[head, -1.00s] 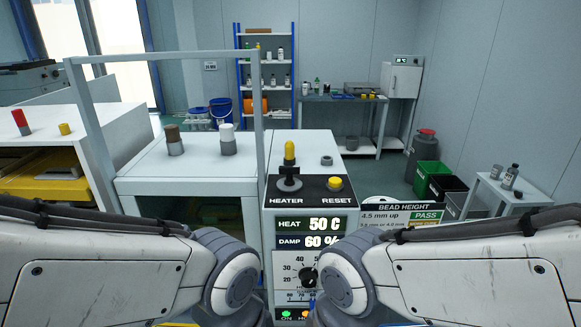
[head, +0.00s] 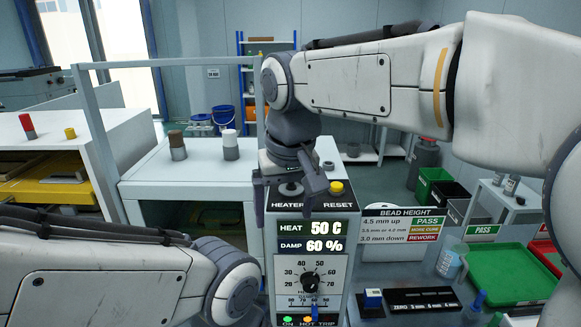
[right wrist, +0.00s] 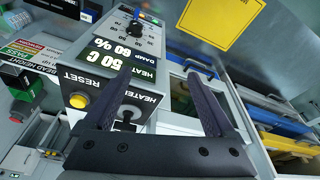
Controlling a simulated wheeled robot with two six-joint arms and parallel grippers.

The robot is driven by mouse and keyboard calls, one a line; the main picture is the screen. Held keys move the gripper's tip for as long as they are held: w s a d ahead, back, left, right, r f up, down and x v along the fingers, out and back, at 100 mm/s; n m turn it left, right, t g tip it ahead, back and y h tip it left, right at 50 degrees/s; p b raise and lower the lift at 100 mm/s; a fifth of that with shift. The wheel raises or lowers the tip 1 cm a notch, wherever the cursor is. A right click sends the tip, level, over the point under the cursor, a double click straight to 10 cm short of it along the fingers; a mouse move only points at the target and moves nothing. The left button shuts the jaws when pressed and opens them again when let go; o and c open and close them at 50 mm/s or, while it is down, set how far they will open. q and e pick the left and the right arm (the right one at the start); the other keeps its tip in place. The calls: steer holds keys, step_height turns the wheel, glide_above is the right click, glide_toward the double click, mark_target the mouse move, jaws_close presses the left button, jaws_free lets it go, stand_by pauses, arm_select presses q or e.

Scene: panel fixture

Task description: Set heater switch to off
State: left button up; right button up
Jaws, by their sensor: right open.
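The heater switch (head: 290,188) is a dark knob on a grey base on top of the control panel, behind the HEATER label. In the head view my right gripper (head: 287,198) hangs over it and partly hides it, so its setting is hard to tell. In the right wrist view the switch (right wrist: 126,116) shows beside one finger, near the palm. My right gripper (right wrist: 161,76) is open, with nothing between its fingers. I cannot tell whether a finger touches the switch. My left arm is at the lower left; its gripper is out of view.
The yellow RESET button (head: 336,187) sits close right of the switch. The display (head: 311,236) reads HEAT 50 C and DAMP 60 %. A dial (head: 309,281) is below, with green and orange lamps. A grey frame post (head: 249,180) stands left of the panel.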

steer(key=w+d+r+m+t, duration=0.15)
steer(key=w+r+m, duration=0.25)
steer(key=w+r, duration=0.65)
arm_select(q)
steer(key=shift+w+f, duration=0.3)
steer(key=shift+w, duration=0.15)
arm_select(e)
steer(key=shift+t+h, duration=0.25)
steer(key=shift+h, duration=0.15)
steer(key=x, duration=1.1)
steer(key=shift+w+a, duration=0.1)
steer(key=shift+w, duration=0.2)
steer(key=c, duration=1.4)
